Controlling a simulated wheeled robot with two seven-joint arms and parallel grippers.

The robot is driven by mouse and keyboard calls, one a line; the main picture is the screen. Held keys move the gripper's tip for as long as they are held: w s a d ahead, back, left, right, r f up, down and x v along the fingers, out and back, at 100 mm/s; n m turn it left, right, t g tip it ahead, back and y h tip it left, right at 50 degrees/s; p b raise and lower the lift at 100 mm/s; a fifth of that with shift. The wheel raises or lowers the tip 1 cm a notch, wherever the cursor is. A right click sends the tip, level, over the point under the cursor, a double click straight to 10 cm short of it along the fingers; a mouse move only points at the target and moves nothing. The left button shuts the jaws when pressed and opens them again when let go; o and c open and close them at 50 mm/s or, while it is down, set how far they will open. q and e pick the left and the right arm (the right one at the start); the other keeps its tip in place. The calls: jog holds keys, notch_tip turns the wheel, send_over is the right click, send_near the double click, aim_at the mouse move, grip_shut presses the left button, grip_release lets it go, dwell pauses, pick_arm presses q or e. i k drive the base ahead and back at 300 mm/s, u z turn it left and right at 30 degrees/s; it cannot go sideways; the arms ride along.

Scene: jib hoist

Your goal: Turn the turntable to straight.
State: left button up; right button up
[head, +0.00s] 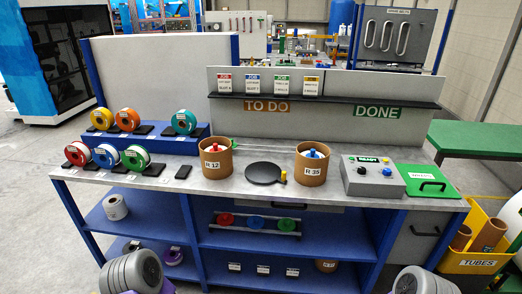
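The turntable appears to be a flat black round plate (262,172) on the grey workbench top, between two brown tubs. A small yellow upright piece (283,176) stands at its right edge. Any markings that would tell its angle are too small to read. Neither of my grippers is in view. Only grey rounded parts, which look like my arms, show at the bottom left and bottom right, well in front of the bench and apart from the turntable.
The tub labelled R 12 (215,165) stands left of the turntable, and the tub labelled R 35 (311,170) right of it. Further right are a control box (372,177) and a green plate with a handle (430,186). Several spools stand on the left. The bench front before the turntable is clear.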

aim_at(259, 172)
jog(key=u, duration=0.45)
jog(key=i, duration=1.3)
jog(key=z, duration=0.55)
